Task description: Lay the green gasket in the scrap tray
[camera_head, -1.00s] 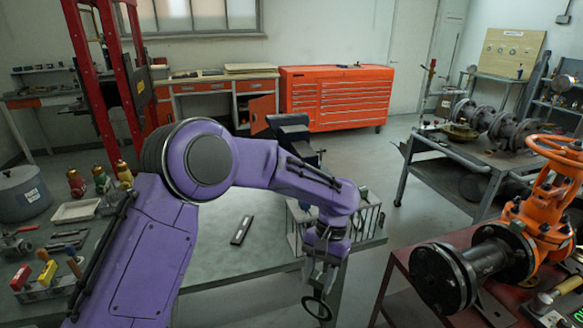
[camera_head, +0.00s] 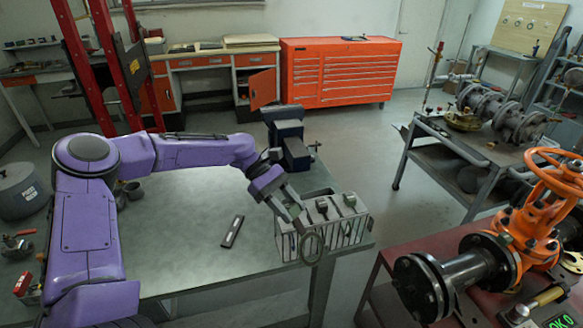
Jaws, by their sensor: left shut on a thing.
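My left gripper (camera_head: 304,228) is shut on the thin green gasket (camera_head: 301,247), which hangs upright like a ring below the fingers. The gasket shows in front of the wire basket at the right end of the grey bench; whether it touches the basket I cannot tell. No scrap tray shows clearly now. A shallow white tray seen earlier at the left of the bench is hidden behind my left arm. My right gripper is not in view.
The wire basket (camera_head: 354,230) holds several tools. A dark vise (camera_head: 290,140) stands behind it. A small black level-like bar (camera_head: 232,232) lies on the otherwise clear middle of the bench (camera_head: 185,235). The orange valve (camera_head: 540,215) and flanged pipe are at right.

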